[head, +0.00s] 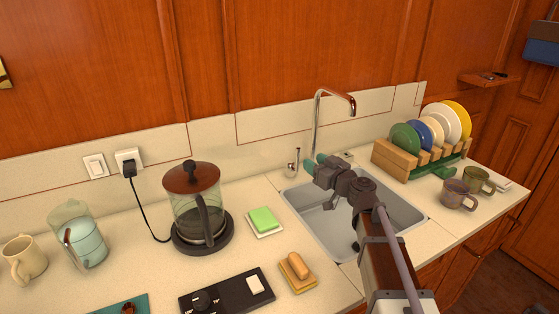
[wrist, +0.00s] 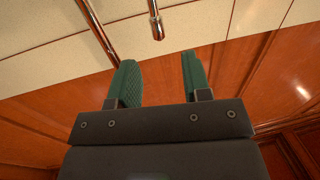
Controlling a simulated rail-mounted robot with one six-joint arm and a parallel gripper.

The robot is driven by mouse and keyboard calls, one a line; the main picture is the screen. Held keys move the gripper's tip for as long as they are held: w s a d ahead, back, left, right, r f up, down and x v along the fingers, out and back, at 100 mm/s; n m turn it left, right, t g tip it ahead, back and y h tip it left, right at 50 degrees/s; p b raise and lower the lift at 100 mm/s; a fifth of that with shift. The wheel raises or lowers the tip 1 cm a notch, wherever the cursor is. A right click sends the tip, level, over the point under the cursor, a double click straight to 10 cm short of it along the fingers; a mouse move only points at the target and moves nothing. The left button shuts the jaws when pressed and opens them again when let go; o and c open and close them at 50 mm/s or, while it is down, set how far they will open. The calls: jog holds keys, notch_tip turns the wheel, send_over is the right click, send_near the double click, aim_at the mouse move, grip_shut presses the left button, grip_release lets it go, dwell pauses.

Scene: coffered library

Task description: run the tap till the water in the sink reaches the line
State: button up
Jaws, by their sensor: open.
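The tap's tall curved chrome spout (head: 316,118) rises behind the sink; its end also shows at the top of the wrist view (wrist: 157,26). A small chrome lever (head: 294,162) stands on the counter left of the spout. The grey sink (head: 308,222) is set in the counter, partly hidden by my arm; I cannot make out water, a line or a stream from the spout. My gripper (head: 316,164), with green finger pads, is open and empty above the back of the sink, near the tap. Its fingers also show apart in the wrist view (wrist: 160,78).
A kettle (head: 194,200) stands left of the sink, with a green sponge (head: 262,220) and a wooden brush (head: 297,268) nearer it. A plate rack (head: 400,160) and mugs (head: 457,194) stand to the right. The wall panel (head: 270,123) is close behind the tap.

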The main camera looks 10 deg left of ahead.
jog(key=x, duration=1)
jog(key=shift+w+a, duration=0.15)
jog(key=shift+w, duration=0.2)
grip_shut()
